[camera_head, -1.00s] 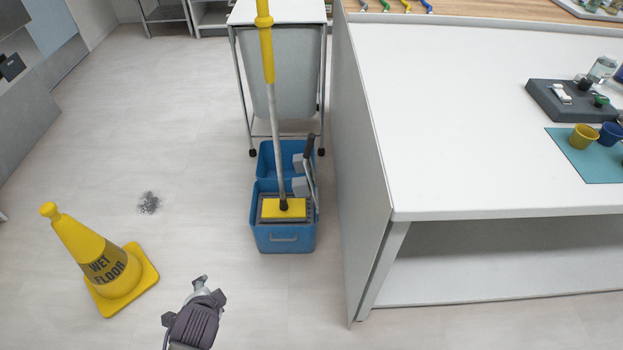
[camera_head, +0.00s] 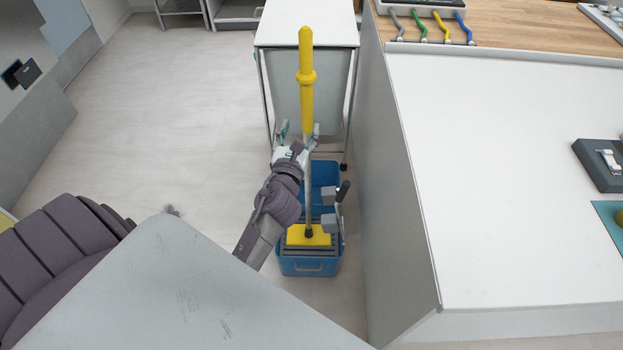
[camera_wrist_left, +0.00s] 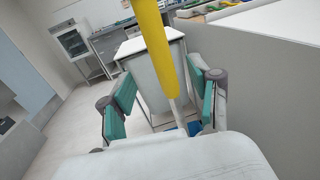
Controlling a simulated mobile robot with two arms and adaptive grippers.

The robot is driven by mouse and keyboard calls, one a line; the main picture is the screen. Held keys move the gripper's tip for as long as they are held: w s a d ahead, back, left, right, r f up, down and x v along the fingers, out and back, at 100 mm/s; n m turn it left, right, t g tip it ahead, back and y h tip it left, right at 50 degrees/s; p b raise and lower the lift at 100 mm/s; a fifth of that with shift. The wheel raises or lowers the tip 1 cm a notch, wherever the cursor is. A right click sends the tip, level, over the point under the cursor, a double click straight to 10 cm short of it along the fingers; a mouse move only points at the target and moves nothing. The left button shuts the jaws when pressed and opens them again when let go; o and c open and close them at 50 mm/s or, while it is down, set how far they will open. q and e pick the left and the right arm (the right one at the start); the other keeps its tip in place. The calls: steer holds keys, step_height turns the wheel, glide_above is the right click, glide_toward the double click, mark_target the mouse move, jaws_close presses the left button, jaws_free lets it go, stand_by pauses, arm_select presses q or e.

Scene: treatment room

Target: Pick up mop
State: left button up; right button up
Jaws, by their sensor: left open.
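The mop (camera_head: 307,90) stands upright in a blue bucket (camera_head: 311,266), its yellow grip at the top and its yellow head (camera_head: 308,235) on the wringer. My left gripper (camera_head: 297,131) is open at the mop's pole, just below the yellow grip. In the left wrist view the mop's yellow grip (camera_wrist_left: 152,45) passes between the two green-padded fingers of the left gripper (camera_wrist_left: 162,97), with gaps at both sides. My right gripper is not in view.
A white-topped cart (camera_head: 330,25) stands behind the bucket. A white counter (camera_head: 500,180) with a tall side panel stands close on the right. Open floor (camera_head: 165,120) lies to the left.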

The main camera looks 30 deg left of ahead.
mark_target(306, 110)
arm_select(q)
steer(key=x, duration=0.3)
steer(key=shift+w+a+f, duration=0.1)
steer(key=shift+w+a, duration=0.1)
steer(key=shift+w, duration=0.15)
steer(key=x, duration=0.5)
steer(key=shift+r+p, duration=0.3)
steer(key=shift+p, duration=0.1)
steer(key=shift+s, duration=0.1)
jaws_close()
steer(key=shift+r, duration=0.15)
